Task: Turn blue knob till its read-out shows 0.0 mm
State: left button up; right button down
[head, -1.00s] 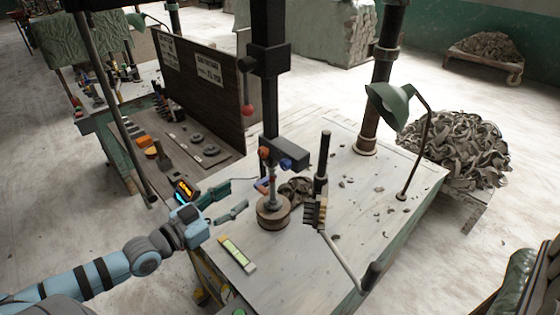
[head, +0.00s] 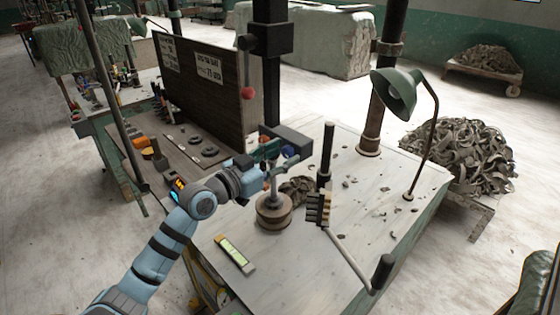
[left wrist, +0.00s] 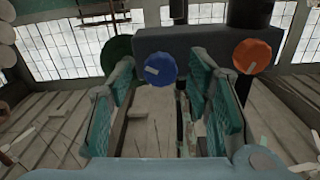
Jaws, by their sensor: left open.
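The blue knob (left wrist: 161,69) sits on the front of a dark block and shows between my left gripper's fingertips in the left wrist view. A pale pointer mark on it tilts slightly. In the head view the blue knob (head: 290,151) is partly hidden by the gripper. My left gripper (head: 280,157) is open, its teal-padded fingers either side of the knob; I cannot tell whether they touch it. The read-out (head: 178,190) has orange and blue lit figures, too small to read, and is partly covered by my left arm. My right gripper is not in view.
An orange knob (left wrist: 252,56) is right of the blue one, and a dark green disc (left wrist: 117,53) left of it. Below the block stands a round wooden piece (head: 273,212).

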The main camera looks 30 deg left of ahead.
pick_arm(q)
grip_shut()
jog(key=shift+r+n, duration=0.1)
jog(key=shift+n, duration=0.2)
jog(key=n+p, duration=0.2)
jog(key=n, duration=0.2)
jog(key=shift+r+p, duration=0.1)
jog(key=shift+p, duration=0.2)
jog(key=n+p, duration=0.2)
jog(key=n, duration=0.3)
dwell(0.4)
